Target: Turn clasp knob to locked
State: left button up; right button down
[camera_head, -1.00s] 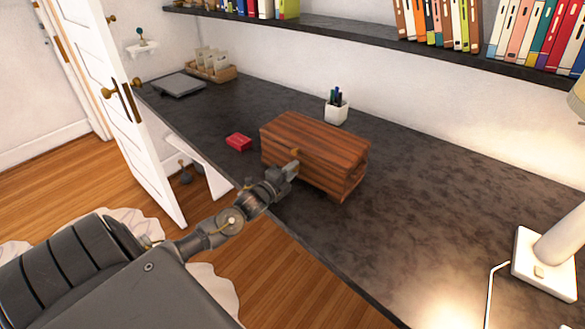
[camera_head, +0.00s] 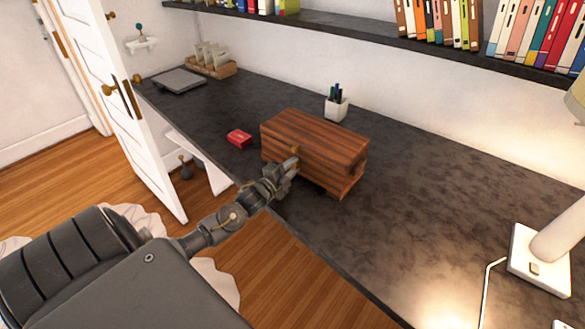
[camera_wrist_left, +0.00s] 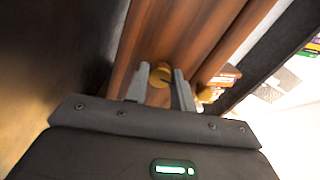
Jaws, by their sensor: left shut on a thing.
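A reddish-brown wooden box (camera_head: 318,146) with a striped grain stands on the dark desk. A brass clasp knob (camera_wrist_left: 160,75) is on its front face. My left gripper (camera_head: 292,163) reaches the box front from the left. In the left wrist view, the two grey fingers (camera_wrist_left: 159,86) stand on either side of the brass knob, shut on it. The knob's exact turn angle is hard to tell. My right gripper is not in view.
A small red box (camera_head: 239,138) lies left of the wooden box. A white pen cup (camera_head: 336,108) stands behind it. A white lamp base (camera_head: 538,262) is at the right. The dark desk (camera_head: 430,210) is clear between box and lamp.

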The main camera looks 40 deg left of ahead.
pick_arm(q)
jog(key=o, duration=1)
jog(key=shift+s, duration=0.2)
jog(key=s+b, duration=0.1)
jog(key=s, duration=0.9)
jog(key=shift+s+d+b, duration=0.1)
jog(key=shift+s+b, duration=0.1)
jog(key=shift+b, duration=0.1)
jog(key=shift+d, duration=0.1)
